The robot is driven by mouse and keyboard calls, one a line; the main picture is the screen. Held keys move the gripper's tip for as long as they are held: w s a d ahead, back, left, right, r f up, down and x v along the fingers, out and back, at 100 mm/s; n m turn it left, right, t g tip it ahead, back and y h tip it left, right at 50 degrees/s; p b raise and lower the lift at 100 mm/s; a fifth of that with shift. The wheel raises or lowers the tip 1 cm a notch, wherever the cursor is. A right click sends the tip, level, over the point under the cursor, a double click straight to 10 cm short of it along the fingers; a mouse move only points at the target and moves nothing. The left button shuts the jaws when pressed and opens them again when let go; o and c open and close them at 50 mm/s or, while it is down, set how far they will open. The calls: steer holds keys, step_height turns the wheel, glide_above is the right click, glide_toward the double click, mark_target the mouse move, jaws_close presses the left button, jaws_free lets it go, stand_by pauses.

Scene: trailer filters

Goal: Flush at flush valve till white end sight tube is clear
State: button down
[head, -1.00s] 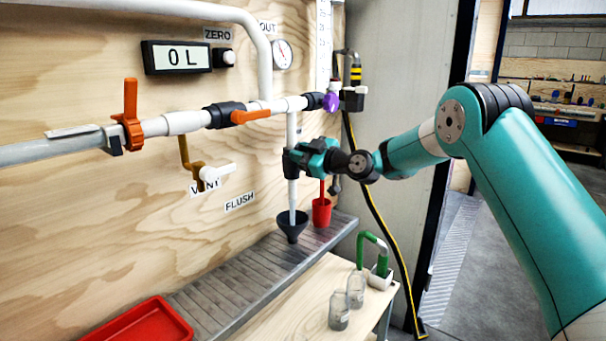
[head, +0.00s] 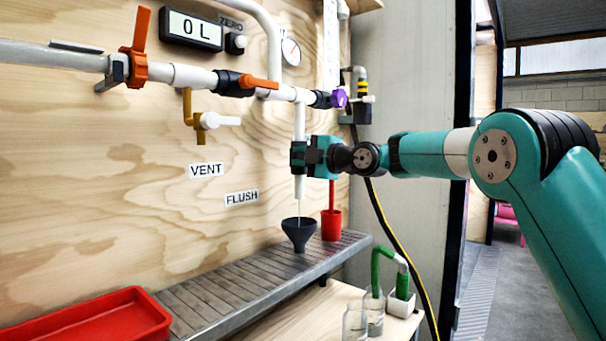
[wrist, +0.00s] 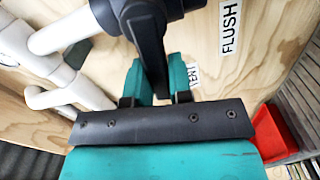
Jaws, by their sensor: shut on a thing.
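The flush valve sits on the white vertical pipe (head: 299,122) to the right of the FLUSH label (head: 241,198). My gripper (head: 306,157) is at this valve in the head view and covers most of it. In the wrist view, my gripper (wrist: 160,90) is shut on the dark grey valve handle (wrist: 153,65), which stands between its teal fingers. Below, the white pipe end (head: 299,188) hangs over a black funnel (head: 299,232), with a thin pale stream between them. I cannot tell how clear any sight tube is.
A main pipe with orange handles (head: 139,45) runs above, under a display (head: 192,28) reading 0 L. A red cup (head: 331,225) stands beside the funnel. A red tray (head: 95,325) lies at lower left. Glass jars (head: 374,312) stand at lower right, by a black-yellow hose.

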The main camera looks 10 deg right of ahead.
steer(key=shift+a+f+n+b, duration=0.1)
steer(key=shift+f+n+b, duration=0.45)
steer(key=shift+n+b, duration=0.35)
steer(key=c, duration=1)
jaws_free()
steer(key=shift+r, duration=0.1)
steer(key=v, duration=1.7)
steer(key=shift+s, duration=0.15)
